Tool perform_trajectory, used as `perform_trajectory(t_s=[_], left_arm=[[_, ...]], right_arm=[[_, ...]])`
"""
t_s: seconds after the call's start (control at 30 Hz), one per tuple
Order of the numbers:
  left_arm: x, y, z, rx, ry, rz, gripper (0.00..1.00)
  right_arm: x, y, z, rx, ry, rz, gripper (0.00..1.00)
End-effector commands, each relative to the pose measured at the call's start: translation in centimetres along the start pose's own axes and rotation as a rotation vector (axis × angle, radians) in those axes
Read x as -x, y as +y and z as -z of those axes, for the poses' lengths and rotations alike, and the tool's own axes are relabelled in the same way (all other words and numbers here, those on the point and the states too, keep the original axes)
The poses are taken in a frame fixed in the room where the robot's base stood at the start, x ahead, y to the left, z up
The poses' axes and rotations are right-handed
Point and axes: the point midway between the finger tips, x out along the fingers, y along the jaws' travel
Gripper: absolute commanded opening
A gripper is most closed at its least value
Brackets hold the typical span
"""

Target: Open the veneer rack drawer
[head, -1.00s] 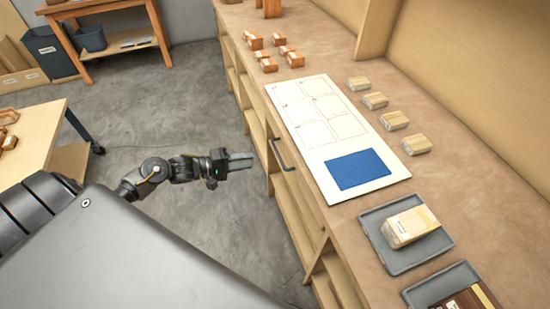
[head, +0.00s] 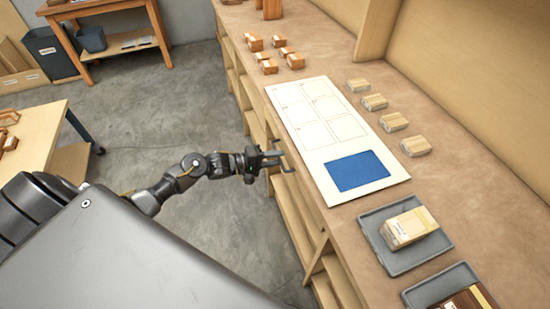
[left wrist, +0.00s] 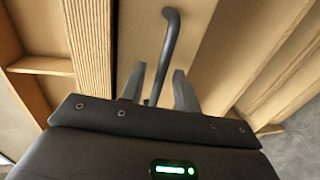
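The veneer rack drawer's dark bar handle (head: 288,163) is on the front of the workbench, below the counter edge. In the left wrist view the handle (left wrist: 168,45) stands out from a pale wooden front (left wrist: 195,40); the drawer looks shut. My left gripper (head: 279,157) is at the handle. In the left wrist view my left gripper (left wrist: 160,85) has its two fingers apart, with the lower end of the handle between them. I see a gap between bar and right finger; contact with the left finger is unclear. My right gripper is not in view.
On the counter (head: 480,165) lie a white sheet with a blue patch (head: 357,171), several pale wood blocks (head: 394,122), orange-brown blocks (head: 295,60) and grey trays (head: 385,255). Open shelving (head: 290,210) is below. A wooden table (head: 45,130) stands at the left; grey floor lies between.

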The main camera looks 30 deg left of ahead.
Motion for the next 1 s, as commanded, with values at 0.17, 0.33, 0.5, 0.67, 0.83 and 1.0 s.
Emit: perform_trajectory(t_s=[0.17, 0.33, 0.5, 0.67, 0.83, 1.0], left_arm=[[-0.13, -0.03, -0.01, 0.0, 0.0, 0.001, 0.31], [-0.11, -0.03, -0.01, 0.0, 0.0, 0.001, 0.22], [-0.1, -0.04, -0.01, 0.0, 0.0, 0.001, 0.0], [-0.09, -0.04, -0.01, 0.0, 0.0, 0.001, 0.0], [-0.06, -0.04, 0.01, 0.0, 0.0, 0.001, 0.0], [0.4, -0.13, 0.41, 0.0, -0.001, 0.003, 0.0]], right_arm=[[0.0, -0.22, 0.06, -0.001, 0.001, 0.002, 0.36], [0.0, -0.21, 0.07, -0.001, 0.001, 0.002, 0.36], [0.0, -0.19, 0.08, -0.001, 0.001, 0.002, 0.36], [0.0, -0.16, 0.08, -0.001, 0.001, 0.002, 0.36], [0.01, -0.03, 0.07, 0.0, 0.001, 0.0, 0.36], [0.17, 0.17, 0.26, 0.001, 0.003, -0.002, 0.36]])
